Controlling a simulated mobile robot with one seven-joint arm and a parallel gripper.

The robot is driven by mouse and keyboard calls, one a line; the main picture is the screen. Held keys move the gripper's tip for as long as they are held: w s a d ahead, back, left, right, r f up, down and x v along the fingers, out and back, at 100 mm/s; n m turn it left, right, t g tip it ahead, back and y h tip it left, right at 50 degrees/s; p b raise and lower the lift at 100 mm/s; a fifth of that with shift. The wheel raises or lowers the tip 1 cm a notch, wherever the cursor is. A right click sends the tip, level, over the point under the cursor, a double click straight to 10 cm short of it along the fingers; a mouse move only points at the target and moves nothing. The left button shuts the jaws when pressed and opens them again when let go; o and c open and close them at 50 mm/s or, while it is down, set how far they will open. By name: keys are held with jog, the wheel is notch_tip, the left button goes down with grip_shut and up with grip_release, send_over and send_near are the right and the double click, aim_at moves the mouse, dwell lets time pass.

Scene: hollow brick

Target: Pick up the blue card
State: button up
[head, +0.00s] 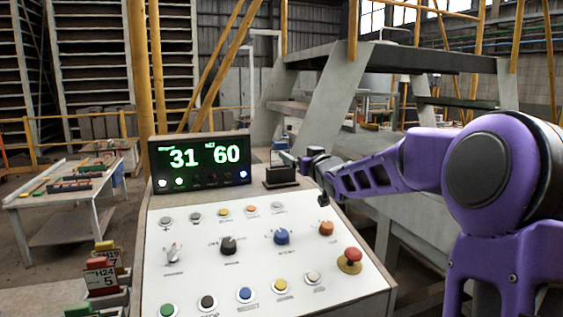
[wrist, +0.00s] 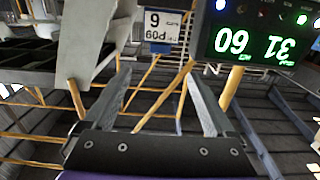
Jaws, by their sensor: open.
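The blue card (wrist: 163,24) shows in the wrist view at the top, just left of the screen. It has a white label printed upside down in this view, with blue showing around and below the label. My gripper (wrist: 157,74) is open, its two fingers apart with nothing between them. The card appears beyond the fingertips, roughly in line with the gap. In the head view my gripper (head: 300,163) is beside the small black holder (head: 281,178) on the console, right of the screen. The card is too small to make out clearly there.
The sloped console (head: 215,245) carries knobs, buttons and a red stop button (head: 350,260). A screen (head: 200,160) reading 31 and 60 stands behind it. More cards (head: 101,275) stand in slots at the lower left. A worktable (head: 65,187) is farther left.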

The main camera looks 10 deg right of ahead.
send_near(282, 145)
jog(key=w, duration=0.4)
jog(key=shift+a+p, duration=0.3)
jog(key=shift+a, duration=0.1)
jog(key=shift+w+a+p, duration=0.2)
jog(key=shift+w, duration=0.65)
jog(key=shift+w+a+p, duration=0.15)
jog(key=shift+w+p, duration=0.05)
jog(key=shift+w, duration=0.7)
jog(key=shift+w+a+p, duration=0.2)
jog(key=shift+w, duration=0.65)
jog(key=shift+c, duration=0.3)
grip_shut()
